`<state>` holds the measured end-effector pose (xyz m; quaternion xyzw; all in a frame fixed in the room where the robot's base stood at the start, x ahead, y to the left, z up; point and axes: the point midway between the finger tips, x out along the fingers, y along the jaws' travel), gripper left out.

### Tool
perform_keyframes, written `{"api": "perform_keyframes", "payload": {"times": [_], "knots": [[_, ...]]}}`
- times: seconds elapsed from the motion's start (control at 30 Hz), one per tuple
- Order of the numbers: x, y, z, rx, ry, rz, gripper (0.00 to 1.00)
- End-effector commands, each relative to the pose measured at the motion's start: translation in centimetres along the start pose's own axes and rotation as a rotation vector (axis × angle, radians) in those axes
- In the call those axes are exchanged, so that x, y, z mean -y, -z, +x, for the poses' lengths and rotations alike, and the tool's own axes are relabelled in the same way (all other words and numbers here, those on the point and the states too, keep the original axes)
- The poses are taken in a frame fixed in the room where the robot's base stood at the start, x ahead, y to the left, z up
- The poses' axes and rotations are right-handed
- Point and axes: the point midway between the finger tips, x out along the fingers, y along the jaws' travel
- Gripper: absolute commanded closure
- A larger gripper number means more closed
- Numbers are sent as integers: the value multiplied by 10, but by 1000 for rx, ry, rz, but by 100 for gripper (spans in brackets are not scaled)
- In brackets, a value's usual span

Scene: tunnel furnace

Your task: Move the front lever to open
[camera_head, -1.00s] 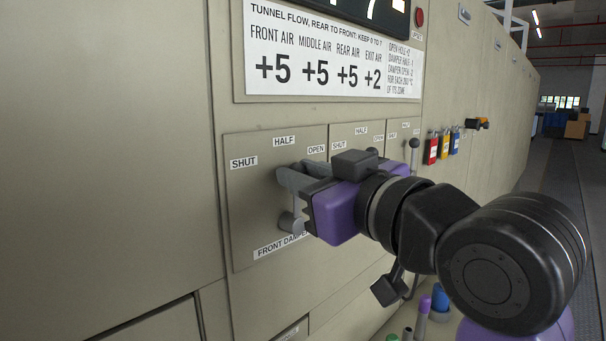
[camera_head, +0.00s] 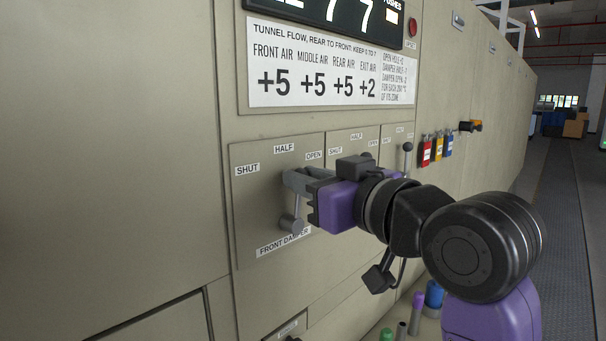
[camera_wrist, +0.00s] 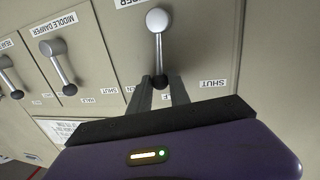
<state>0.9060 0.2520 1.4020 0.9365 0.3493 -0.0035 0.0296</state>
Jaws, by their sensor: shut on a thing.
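The front lever (camera_head: 297,207) is a silver shaft on a round hub, mounted on the front damper panel (camera_head: 246,215) with SHUT, HALF and OPEN labels. In the wrist view, the front lever (camera_wrist: 158,48) shows upside down, its dark knob end between the fingers. My gripper (camera_head: 297,180) is shut on that end. The lever stands close to upright, pointing about toward HALF, between SHUT (camera_wrist: 212,83) and OPEN (camera_head: 314,155). The fingers hide the knob in the head view.
The middle damper lever (camera_wrist: 58,64) and another damper lever (camera_wrist: 9,76) sit beside it on the same wall. Red, yellow and blue tags (camera_head: 437,148) hang farther right. Colored upright parts (camera_head: 434,296) stand low, below my arm. An open aisle runs at right.

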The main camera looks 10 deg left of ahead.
Motion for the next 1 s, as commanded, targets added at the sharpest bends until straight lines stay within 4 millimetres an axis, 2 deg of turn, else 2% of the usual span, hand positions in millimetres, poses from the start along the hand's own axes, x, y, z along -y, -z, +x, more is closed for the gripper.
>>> {"api": "perform_keyframes", "payload": {"times": [0.13, 0.4, 0.7, 1.0], "knots": [[-16, 3, 11, 26, 3, 116, 100], [-34, -4, 16, 68, 10, 344, 100], [-46, -15, 18, 106, 19, 539, 100], [-51, -21, 20, 123, 23, 632, 100]]}}
